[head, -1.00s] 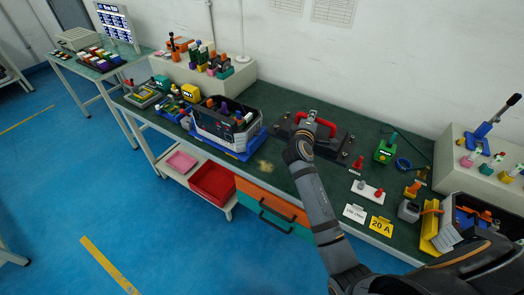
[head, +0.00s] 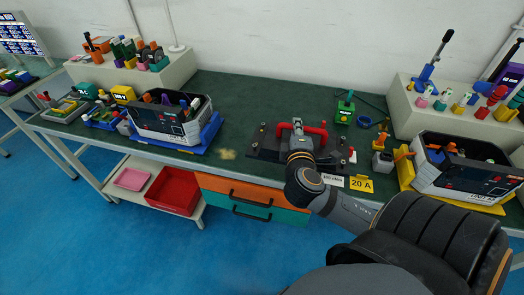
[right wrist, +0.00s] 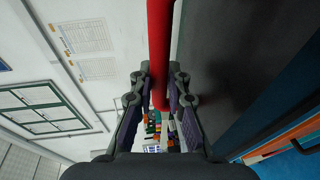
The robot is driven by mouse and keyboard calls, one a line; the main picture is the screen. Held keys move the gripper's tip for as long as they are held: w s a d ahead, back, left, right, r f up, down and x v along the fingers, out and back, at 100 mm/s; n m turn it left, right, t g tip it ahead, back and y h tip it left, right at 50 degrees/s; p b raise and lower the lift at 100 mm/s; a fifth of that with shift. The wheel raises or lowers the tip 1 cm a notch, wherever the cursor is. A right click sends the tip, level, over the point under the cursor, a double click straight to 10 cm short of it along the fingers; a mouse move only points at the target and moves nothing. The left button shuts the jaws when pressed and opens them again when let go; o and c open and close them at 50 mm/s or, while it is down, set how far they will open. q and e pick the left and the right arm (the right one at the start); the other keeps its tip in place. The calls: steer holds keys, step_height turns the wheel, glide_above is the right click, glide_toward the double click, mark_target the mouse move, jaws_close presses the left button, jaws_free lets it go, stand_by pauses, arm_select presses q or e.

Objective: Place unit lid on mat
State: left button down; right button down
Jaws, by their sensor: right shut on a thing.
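The unit lid appears to be a dark plate (head: 264,146) with a red handle (head: 316,131), over the middle of the bench in the head view. My right gripper (head: 297,130) is shut on the red handle from the front. In the right wrist view, the red handle (right wrist: 160,45) runs between the fingers of the right gripper (right wrist: 161,88), with a dark surface (right wrist: 230,50) beside it. I cannot tell if the lid touches the bench. I cannot pick out a separate mat from the green bench top (head: 235,100). My left gripper is not in view.
An open unit (head: 160,124) sits on a blue tray at left. Another open unit (head: 450,181) sits on a yellow tray at right. A yellow 20 A card (head: 361,184) lies near the front edge.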

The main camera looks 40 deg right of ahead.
mark_target(273, 121)
steer(key=w+f+b, duration=0.1)
steer(key=b, duration=0.1)
steer(key=shift+w+d+f+b, duration=0.1)
steer(key=shift+w+f+b, duration=0.15)
steer(key=shift+b, duration=0.15)
steer(key=w+f, duration=0.1)
steer(key=w, duration=0.4)
steer(key=w+a+f, duration=0.1)
steer(key=w, duration=0.2)
steer(key=shift+w+f, duration=0.1)
steer(key=shift+f, duration=0.2)
steer(key=w+f, duration=0.2)
steer(key=f, duration=0.1)
steer(key=w+f+b, duration=0.1)
steer(key=f, duration=0.1)
steer(key=shift+w+a, duration=0.15)
steer(key=shift+w, duration=0.25)
steer(key=shift+w+f, duration=0.15)
steer(key=shift+f, duration=0.05)
step_height(273, 121, down, 3)
steer(key=shift+w+f, duration=0.15)
steer(key=shift+f, duration=0.05)
steer(key=shift+a, duration=0.1)
